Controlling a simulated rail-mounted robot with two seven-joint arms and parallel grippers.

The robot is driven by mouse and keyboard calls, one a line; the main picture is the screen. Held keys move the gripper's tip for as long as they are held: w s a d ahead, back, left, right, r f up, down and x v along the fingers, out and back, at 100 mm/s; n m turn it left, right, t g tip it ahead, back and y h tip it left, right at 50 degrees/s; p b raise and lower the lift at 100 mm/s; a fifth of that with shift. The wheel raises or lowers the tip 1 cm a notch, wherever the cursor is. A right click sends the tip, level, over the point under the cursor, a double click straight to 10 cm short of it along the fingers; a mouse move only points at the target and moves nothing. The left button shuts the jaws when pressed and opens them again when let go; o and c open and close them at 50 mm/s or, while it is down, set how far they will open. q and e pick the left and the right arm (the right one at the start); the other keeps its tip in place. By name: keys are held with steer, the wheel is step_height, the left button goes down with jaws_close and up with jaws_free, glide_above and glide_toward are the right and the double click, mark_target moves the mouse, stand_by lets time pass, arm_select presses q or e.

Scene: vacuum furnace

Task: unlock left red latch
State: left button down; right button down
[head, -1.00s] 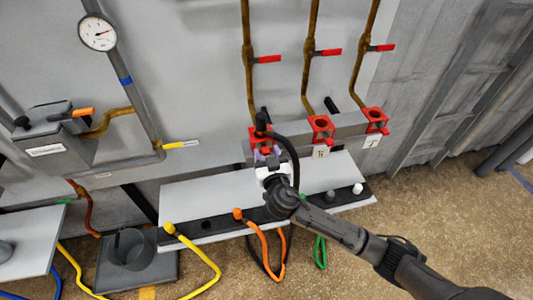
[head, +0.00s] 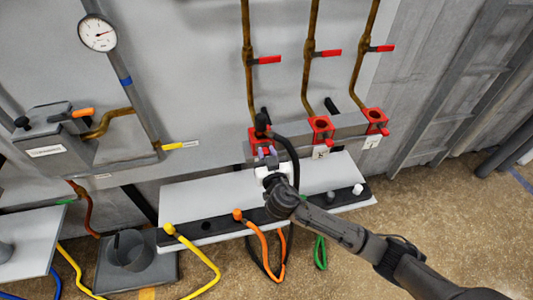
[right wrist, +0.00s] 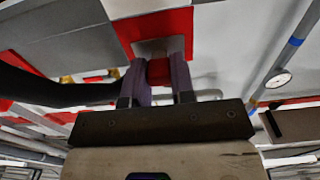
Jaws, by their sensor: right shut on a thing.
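The left red latch (head: 254,136) is a red block on the grey rail at the foot of the left brown pipe, partly hidden by my right gripper and a black hose. My right gripper (head: 265,153) is at the front of it. In the right wrist view, the two purple-grey fingers (right wrist: 158,80) are shut on a small red piece (right wrist: 159,71) of the latch, below its larger red frame (right wrist: 182,27). My left gripper is not in view.
Two more red latches, a middle one (head: 321,130) and a right one (head: 376,120), sit to the right on the rail. Red valve handles (head: 267,60) stick out above. A white shelf (head: 215,190) lies below, with orange (head: 265,238) and yellow (head: 205,258) hoses at its front.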

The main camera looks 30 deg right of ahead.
steer(key=shift+s+a, duration=0.1)
steer(key=shift+s, duration=0.05)
steer(key=shift+s+a, duration=0.15)
steer(key=shift+s, duration=0.35)
steer(key=shift+r, duration=0.15)
steer(key=c, duration=1.3)
jaws_free()
steer(key=shift+c, duration=0.2)
steer(key=o, duration=0.3)
steer(key=shift+s, duration=0.2)
steer(key=shift+o, duration=0.4)
steer(key=shift+w, duration=0.1)
